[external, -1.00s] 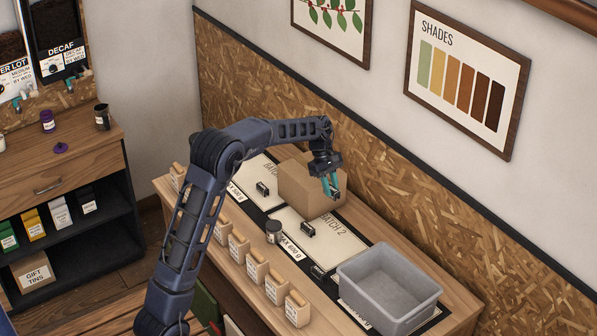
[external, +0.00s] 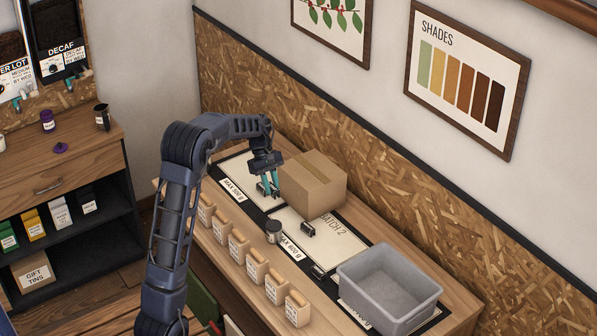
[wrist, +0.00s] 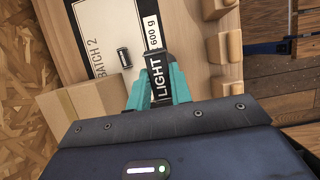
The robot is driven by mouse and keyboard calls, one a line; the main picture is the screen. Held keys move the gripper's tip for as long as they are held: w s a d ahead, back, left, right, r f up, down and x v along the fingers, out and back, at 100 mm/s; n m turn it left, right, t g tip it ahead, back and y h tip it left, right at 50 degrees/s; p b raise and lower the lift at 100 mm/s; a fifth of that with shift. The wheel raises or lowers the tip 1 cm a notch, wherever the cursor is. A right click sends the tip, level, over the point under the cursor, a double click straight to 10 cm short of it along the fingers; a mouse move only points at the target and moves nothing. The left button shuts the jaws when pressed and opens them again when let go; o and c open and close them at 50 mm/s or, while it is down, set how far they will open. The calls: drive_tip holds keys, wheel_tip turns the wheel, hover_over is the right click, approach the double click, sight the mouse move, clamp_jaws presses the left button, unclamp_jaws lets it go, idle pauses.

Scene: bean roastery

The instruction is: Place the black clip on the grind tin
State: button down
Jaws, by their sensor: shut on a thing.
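My gripper (external: 269,187) has its teal fingers shut on a black clip (wrist: 159,78), which shows a white "LIGHT" label in the wrist view. It holds the clip above the left part of the counter, left of the cardboard box. Another black clip (external: 308,229) lies on the Batch 2 mat and also shows in the wrist view (wrist: 124,58).
The cardboard box (external: 318,181) stands close right of my gripper. A grey bin (external: 409,300) is at the counter's right end. Several small tan bags (external: 257,264) line the front edge. Part of the Batch 2 mat (external: 338,249) is bare.

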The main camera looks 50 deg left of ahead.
wheel_tip(320, 180, down, 14)
drive_tip(key=shift+r, duration=0.1)
idle(0.5)
drive_tip(key=c, duration=1.3)
unclamp_jaws()
drive_tip(key=shift+f, duration=0.2)
drive_tip(key=shift+o, duration=0.2)
drive_tip(key=shift+r, duration=0.1)
drive_tip(key=v, duration=1.2)
